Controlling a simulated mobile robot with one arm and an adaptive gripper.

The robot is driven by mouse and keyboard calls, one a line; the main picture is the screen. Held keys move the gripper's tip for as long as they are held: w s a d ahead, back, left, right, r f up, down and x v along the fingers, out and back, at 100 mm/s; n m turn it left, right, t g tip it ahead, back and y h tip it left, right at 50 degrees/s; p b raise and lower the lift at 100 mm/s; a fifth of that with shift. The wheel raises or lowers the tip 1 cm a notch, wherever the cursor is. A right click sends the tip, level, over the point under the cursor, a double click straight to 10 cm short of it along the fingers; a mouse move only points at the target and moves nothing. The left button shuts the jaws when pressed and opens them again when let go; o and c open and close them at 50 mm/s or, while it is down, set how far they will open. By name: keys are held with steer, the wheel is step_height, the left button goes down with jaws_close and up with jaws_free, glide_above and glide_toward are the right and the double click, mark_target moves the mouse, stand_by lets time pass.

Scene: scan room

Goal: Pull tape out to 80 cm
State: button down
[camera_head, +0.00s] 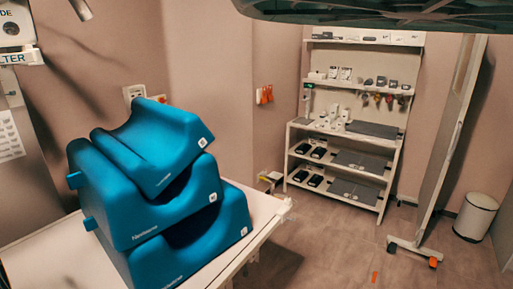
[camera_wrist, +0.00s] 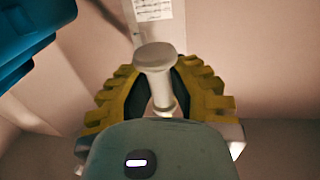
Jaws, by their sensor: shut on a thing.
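In the wrist view my gripper (camera_wrist: 157,84), with two yellow ribbed fingers, is shut on a pale, round-headed knob (camera_wrist: 155,56). The knob's wide head stands out above the fingers and its narrower stem goes down between them. The lower end of the stem is hidden behind the rounded grey-green body (camera_wrist: 195,150) of my wrist in front. No tape strip or scale can be made out in either view. My gripper does not show in the head view.
Stacked blue foam cushions (camera_head: 165,190) stand on a white table (camera_head: 262,212) at left. A shelf unit (camera_head: 291,150) with small items is at the back. A wheeled panel (camera_head: 450,135) and a white bin (camera_head: 475,217) stand at right. The floor (camera_head: 330,240) between is mostly clear.

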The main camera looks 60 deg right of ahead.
step_height(320, 180, down, 21)
steer(key=b, duration=1.5)
steer(key=shift+r, duration=0.2)
steer(key=c, duration=1.1)
jaws_free()
steer(key=shift+r, duration=0.15)
steer(key=shift+c, duration=0.2)
steer(key=s+a, duration=0.2)
steer(key=s, duration=1)
